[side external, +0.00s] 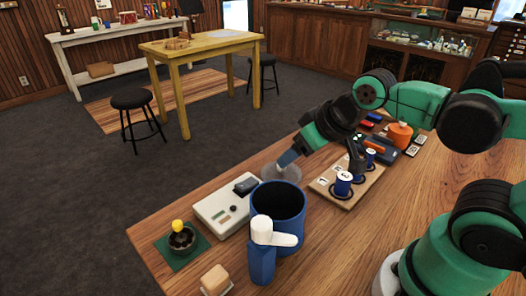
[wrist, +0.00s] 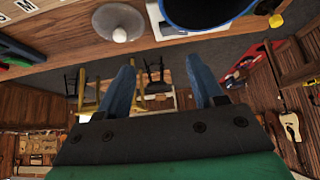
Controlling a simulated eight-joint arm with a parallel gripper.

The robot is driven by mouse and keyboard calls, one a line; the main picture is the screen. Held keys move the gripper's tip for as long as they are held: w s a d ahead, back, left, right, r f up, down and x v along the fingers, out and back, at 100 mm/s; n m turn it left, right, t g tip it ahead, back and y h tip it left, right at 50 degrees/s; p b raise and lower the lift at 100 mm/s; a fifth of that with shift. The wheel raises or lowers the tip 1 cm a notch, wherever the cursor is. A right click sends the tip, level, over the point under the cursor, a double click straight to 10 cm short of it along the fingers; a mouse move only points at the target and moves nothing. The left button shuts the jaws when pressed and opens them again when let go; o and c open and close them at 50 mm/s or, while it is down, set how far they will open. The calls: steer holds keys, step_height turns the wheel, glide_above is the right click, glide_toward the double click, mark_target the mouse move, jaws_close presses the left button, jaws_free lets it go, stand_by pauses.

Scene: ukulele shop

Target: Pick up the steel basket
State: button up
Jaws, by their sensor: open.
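The likely steel basket is a small round grey bowl (side external: 283,173) on the wooden table, behind the blue bin. In the wrist view the same grey bowl (wrist: 112,18) appears at the top, left of centre, with a small pale ball-shaped thing at its lower edge. Its mesh or rim is too small to tell. My gripper (side external: 289,157) has blue fingers and is just above the bowl in the side view. In the wrist view my gripper (wrist: 163,76) shows two fingers spread apart with nothing held between them. I cannot tell whether a finger touches the bowl.
A dark blue bin (side external: 272,222) stands close in front of the bowl, with a blue-and-white bottle (side external: 262,250) beside it. A pale box (side external: 222,208) lies to the left. Blue spools (side external: 343,184) on a board stand right. The near table surface right of the bin is clear.

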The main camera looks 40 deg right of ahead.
steer(key=n+g+y, duration=0.3)
steer(key=n+g, duration=0.1)
steer(key=n, duration=0.4)
glide_toward(178, 223)
steer(key=x, duration=0.5)
steer(key=shift+d, duration=0.15)
steer(key=shift+w+a+f, duration=0.15)
steer(key=shift+a+f, duration=0.2)
steer(key=shift+f, duration=0.1)
steer(key=shift+x, duration=2.4)
jaws_close()
